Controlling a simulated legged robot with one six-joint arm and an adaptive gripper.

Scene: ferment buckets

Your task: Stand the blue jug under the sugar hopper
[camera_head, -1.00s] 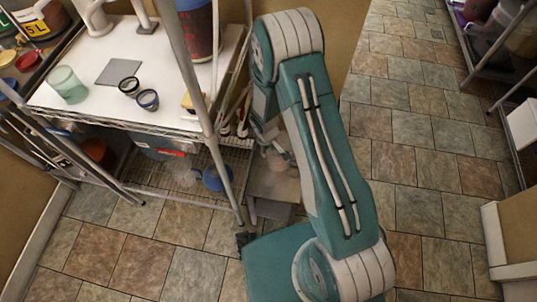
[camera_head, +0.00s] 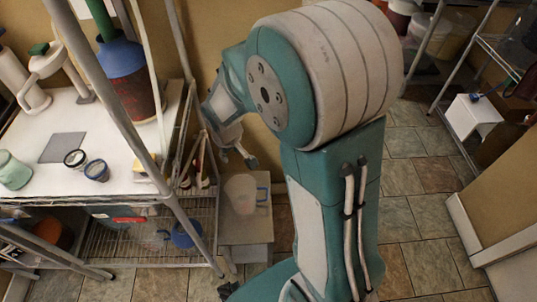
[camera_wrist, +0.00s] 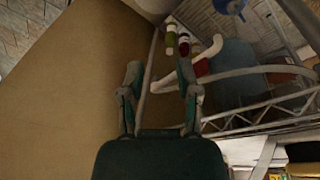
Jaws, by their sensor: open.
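A blue jug-like vessel (camera_head: 186,235) sits on the lower wire shelf, partly hidden by the rack's post. A clear jug with a blue handle (camera_head: 241,194) stands upright on a small grey stand beside the rack. I cannot tell for sure which thing is the sugar hopper; a large blue and red vessel with a green top (camera_head: 124,78) stands on the upper shelf. My gripper (camera_head: 240,158) is open and empty, above and apart from the clear jug in the head view.
Tiled floor (camera_head: 410,215) is clear on the right.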

